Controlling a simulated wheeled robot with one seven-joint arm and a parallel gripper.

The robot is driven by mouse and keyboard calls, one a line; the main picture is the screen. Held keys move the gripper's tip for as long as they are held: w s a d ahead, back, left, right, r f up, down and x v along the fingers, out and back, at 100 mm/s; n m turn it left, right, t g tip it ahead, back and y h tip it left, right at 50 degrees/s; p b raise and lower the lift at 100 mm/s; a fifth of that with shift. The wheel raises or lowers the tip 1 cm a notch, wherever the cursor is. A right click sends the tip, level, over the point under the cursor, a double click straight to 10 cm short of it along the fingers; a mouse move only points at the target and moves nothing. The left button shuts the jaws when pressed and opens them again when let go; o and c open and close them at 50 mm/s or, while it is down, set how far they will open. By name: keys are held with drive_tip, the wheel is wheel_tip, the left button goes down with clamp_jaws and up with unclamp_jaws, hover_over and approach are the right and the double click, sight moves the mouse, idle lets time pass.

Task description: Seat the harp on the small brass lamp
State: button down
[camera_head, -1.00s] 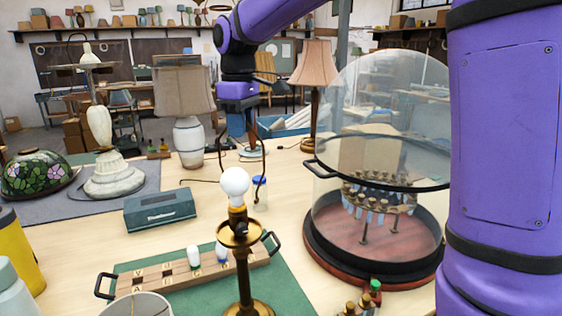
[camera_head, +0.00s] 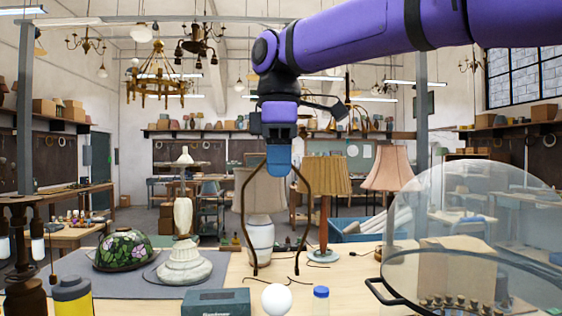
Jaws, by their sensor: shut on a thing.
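My gripper (camera_head: 279,168) points down near the middle of the view, its blue fingers shut on the top of the harp (camera_head: 307,192). The harp is a dark bronze wire loop that hangs upright, its two legs spread and their lower ends free in the air. The white round bulb (camera_head: 277,299) of the small brass lamp shows at the bottom edge, below the harp's lower ends and roughly between them in the picture. The lamp's brass socket and stem are out of view below. I cannot tell the depth gap between harp and bulb.
A glass dome (camera_head: 470,245) stands at right. A white lamp with a beige shade (camera_head: 262,205) and a wooden lamp (camera_head: 323,220) stand behind the harp. A dark teal box (camera_head: 217,301), a marble lamp base (camera_head: 184,265) and a stained-glass shade (camera_head: 124,250) are at left.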

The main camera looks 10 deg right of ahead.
drive_tip(key=shift+f, duration=8.05)
drive_tip(key=c, duration=0.8)
unclamp_jaws()
